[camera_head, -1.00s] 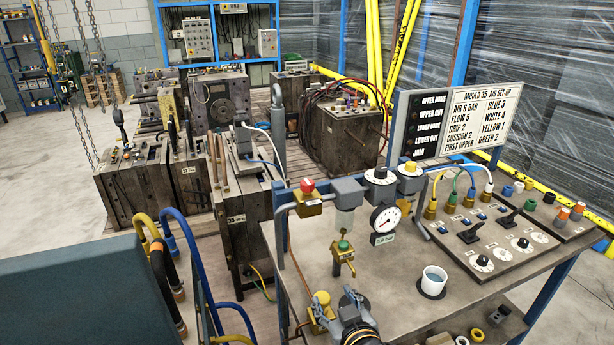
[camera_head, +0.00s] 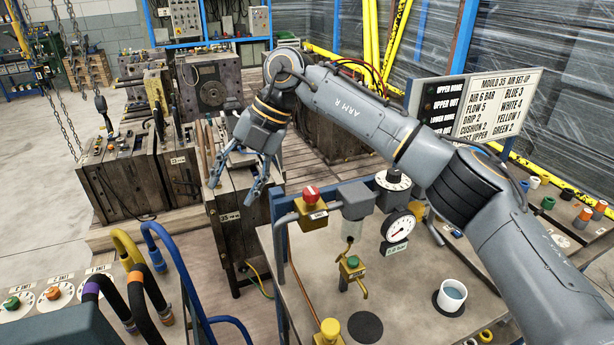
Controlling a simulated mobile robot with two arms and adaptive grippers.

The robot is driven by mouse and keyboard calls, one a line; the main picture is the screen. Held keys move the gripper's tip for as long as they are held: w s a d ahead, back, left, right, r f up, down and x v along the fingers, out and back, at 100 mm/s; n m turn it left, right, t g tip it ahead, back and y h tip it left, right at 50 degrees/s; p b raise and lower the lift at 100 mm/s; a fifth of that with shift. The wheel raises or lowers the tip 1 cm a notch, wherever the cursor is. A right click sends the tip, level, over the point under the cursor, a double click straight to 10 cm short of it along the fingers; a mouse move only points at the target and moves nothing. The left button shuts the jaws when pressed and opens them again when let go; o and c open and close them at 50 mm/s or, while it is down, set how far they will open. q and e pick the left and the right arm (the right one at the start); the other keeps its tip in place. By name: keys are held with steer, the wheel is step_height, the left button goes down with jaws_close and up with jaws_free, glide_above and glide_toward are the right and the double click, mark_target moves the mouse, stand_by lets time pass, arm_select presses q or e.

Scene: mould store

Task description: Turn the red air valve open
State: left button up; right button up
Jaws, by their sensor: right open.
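The red air valve is a round red knob (camera_head: 310,193) on a brass-yellow body with a small label, fixed on the pipe at the left edge of the bench (camera_head: 300,262). My right arm reaches in from the right, across the bench. My right gripper (camera_head: 232,192) is open and empty, fingers pointing down. In the picture it is left of the red valve and clearly apart from it, over the wooden mould crates beyond the bench edge. My left gripper is not in view.
A grey filter bowl (camera_head: 354,198), a pressure gauge (camera_head: 398,228) and a green-knobbed brass valve (camera_head: 351,263) stand near the red valve. A white cup (camera_head: 452,295) stands on the bench. My right arm hides part of the sign (camera_head: 490,108) and the hose panel.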

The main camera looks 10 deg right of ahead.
steer(key=w+d+r+m+h, duration=0.2)
steer(key=w+d+r+h, duration=0.1)
steer(key=d, duration=0.4)
step_height(320, 180, up, 5)
steer(key=m+h, duration=0.2)
steer(key=h, duration=0.1)
glide_above(311, 190)
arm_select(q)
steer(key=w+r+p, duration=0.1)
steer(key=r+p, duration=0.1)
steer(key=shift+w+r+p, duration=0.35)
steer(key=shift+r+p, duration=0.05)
arm_select(e)
steer(key=shift+t, duration=0.4)
step_height(311, 190, down, 13)
steer(key=shift+s+f, duration=0.1)
steer(key=c, duration=1.1)
steer(key=shift+c, duration=0.2)
